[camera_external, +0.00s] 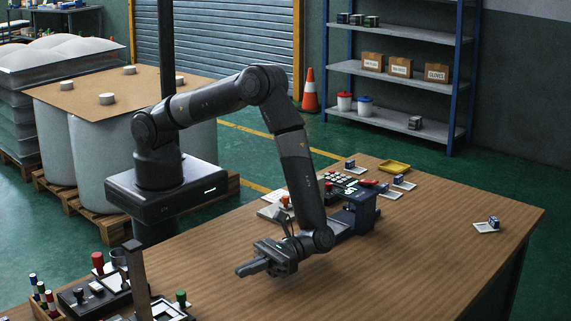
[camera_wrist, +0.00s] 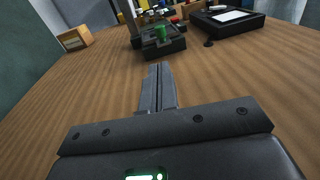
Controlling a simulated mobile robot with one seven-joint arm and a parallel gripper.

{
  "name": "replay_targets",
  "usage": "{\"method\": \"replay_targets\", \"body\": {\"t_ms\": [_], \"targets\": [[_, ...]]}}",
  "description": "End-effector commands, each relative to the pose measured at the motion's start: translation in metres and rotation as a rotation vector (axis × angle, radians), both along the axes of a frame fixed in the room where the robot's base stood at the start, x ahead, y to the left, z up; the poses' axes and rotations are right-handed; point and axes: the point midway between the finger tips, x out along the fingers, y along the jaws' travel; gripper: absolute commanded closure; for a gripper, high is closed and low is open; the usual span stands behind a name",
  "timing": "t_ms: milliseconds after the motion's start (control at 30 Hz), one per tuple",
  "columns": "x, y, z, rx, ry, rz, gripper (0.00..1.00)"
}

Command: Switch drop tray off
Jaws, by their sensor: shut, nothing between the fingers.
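My gripper (camera_external: 245,269) is shut and empty, held low over the near part of the wooden table, pointing left. Its closed fingers show in the wrist view (camera_wrist: 158,75), pointing towards a dark box (camera_wrist: 158,46) with a green knob (camera_wrist: 161,34). There is a clear gap of bare table between fingers and box.
A control panel with white keys (camera_external: 341,182) and a red part (camera_external: 368,182) stands behind my arm. A yellow tray (camera_external: 394,167) lies at the far edge. A dark box with a red knob (camera_external: 97,259) and a pen holder (camera_external: 45,301) are left. The table's right side is mostly clear.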

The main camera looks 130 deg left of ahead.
Motion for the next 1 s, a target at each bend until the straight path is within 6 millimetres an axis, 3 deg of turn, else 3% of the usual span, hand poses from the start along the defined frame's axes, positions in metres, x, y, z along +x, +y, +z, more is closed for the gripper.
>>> {"method": "replay_targets", "body": {"t_ms": [400, 600, 800, 1000], "targets": [[-0.014, -0.084, -0.001, 0.0, 0.0, -0.005, 1.0], [-0.019, -0.115, -0.002, 0.001, -0.001, -0.004, 1.0], [-0.021, -0.128, -0.003, 0.002, -0.001, -0.002, 1.0], [-0.021, -0.13, -0.003, 0.001, -0.001, -0.001, 1.0]]}}
